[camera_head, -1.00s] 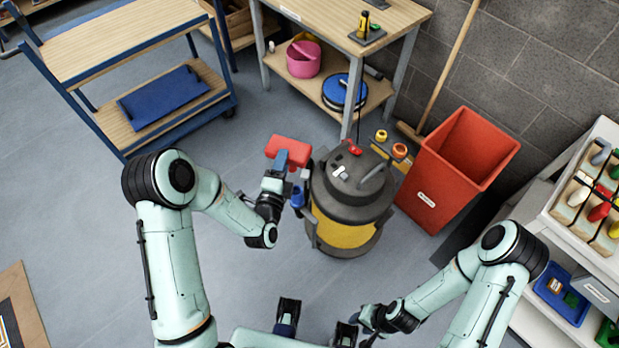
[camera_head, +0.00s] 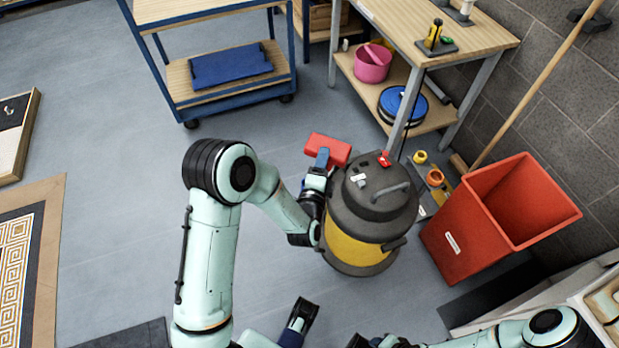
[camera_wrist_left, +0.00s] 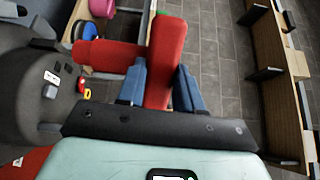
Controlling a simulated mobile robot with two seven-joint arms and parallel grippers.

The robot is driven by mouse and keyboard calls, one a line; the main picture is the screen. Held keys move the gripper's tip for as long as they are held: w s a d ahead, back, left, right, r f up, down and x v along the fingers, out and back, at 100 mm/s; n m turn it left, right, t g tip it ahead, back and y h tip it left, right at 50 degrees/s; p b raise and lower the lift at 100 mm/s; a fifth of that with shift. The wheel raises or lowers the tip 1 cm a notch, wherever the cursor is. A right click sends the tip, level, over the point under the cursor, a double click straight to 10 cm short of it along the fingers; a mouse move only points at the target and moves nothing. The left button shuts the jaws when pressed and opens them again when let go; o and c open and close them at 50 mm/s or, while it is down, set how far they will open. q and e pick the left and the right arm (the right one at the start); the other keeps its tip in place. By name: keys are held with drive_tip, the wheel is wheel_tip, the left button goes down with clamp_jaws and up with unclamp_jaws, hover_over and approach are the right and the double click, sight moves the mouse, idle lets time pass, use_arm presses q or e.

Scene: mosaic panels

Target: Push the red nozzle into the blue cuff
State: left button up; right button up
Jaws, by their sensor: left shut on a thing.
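The red nozzle (camera_head: 328,147) is a T-shaped piece held up beside the vacuum's lid. It also shows in the left wrist view (camera_wrist_left: 166,55), its stem between two blue fingers. My left gripper (camera_head: 320,160) is shut on this stem; in its wrist view the fingers (camera_wrist_left: 160,88) press on both sides. The black and yellow vacuum (camera_head: 362,252) stands on the floor just right of my left gripper. I cannot make out the blue cuff now; my left arm may cover it.
A red bin (camera_head: 463,247) stands right of the vacuum. Behind are a workbench (camera_head: 455,45) with a pink pot (camera_head: 373,66) and blue reel (camera_head: 402,104) on its shelf, and a blue cart (camera_head: 175,97). A broom (camera_head: 540,75) leans on the wall.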

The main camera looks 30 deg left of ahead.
use_arm(q)
drive_tip(key=a+f+n+g+y+b, duration=0.2)
drive_tip(key=a+f+n+y+b, duration=0.2)
drive_tip(key=b, duration=0.4)
wheel_tip(320, 180, down, 3)
drive_tip(key=shift+a+r+y, duration=0.2)
drive_tip(key=shift+a+y, duration=0.4)
drive_tip(key=shift+y, duration=0.1)
use_arm(e)
drive_tip(key=w+d+f+t, duration=0.1)
drive_tip(key=w+f, duration=0.4)
drive_tip(key=f, duration=0.5)
drive_tip(key=shift+w+d+t+h, duration=0.25)
drive_tip(key=shift+d+t+h, duration=0.15)
drive_tip(key=shift+d, duration=0.25)
use_arm(q)
drive_tip(key=shift+w, duration=0.1)
use_arm(e)
drive_tip(key=shift+s, duration=0.15)
use_arm(q)
wheel_tip(320, 180, down, 5)
drive_tip(key=b, duration=0.2)
drive_tip(key=shift+b, duration=0.3)
use_arm(e)
drive_tip(key=shift+m+t, duration=0.3)
drive_tip(key=shift+t, duration=0.1)
drive_tip(key=w+d+f, duration=0.1)
drive_tip(key=w+f, duration=0.1)
drive_tip(key=f, duration=0.1)
drive_tip(key=shift+w+d, duration=0.4)
